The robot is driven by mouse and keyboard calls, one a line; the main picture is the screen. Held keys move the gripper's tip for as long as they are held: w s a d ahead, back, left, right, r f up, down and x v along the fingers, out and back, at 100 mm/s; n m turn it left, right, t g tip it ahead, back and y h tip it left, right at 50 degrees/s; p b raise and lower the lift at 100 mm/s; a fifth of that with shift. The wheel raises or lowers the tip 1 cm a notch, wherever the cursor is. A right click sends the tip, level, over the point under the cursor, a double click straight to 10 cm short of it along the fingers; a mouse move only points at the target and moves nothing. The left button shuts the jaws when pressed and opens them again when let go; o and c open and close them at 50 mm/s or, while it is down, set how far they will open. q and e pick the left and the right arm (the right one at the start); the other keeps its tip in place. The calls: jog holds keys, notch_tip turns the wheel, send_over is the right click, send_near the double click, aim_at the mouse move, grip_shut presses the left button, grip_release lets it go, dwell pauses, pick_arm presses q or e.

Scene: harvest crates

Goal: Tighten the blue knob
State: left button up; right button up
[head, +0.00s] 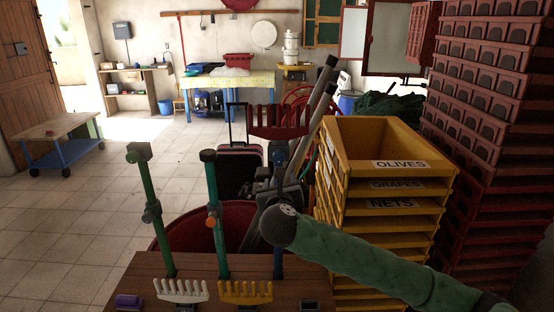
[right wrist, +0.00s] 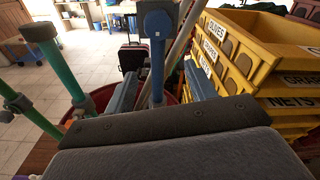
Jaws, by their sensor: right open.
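A blue pole (head: 279,262) stands upright at the right end of a wooden bench (head: 140,268). It also shows in the right wrist view, with its wide blue upper fitting (right wrist: 155,20). I cannot pick out a separate blue knob; the gripper and arm cover part of the pole in the head view. A red rake head (head: 278,120) appears above the pole. My right gripper (right wrist: 162,88) is open, its fingers apart on either side of the blue pole, with no clear contact. My left gripper is not in view.
Two green poles, one at left (head: 144,185) and one in the middle (head: 212,185), stand left of the blue one. White (head: 182,290) and yellow (head: 245,292) rake heads lie on the bench. Yellow crates (head: 383,185) stand close on the right, red crates (head: 480,140) beyond. The left floor is open.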

aim_at(279, 160)
jog(key=w+r+p, duration=0.1)
jog(key=w, duration=0.1)
jog(key=w+r+n+p, duration=0.1)
jog(key=w, duration=0.1)
jog(key=w+r+n+t+p, duration=0.1)
jog(key=w+r, duration=0.1)
jog(key=shift+a, duration=0.15)
jog(key=shift+w+f, duration=0.15)
jog(key=shift+w, duration=0.55)
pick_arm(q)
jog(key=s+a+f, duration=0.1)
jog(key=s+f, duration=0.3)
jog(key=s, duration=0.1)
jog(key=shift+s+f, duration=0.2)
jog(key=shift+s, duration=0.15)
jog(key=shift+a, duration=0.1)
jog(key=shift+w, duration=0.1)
pick_arm(e)
jog(key=c, duration=1)
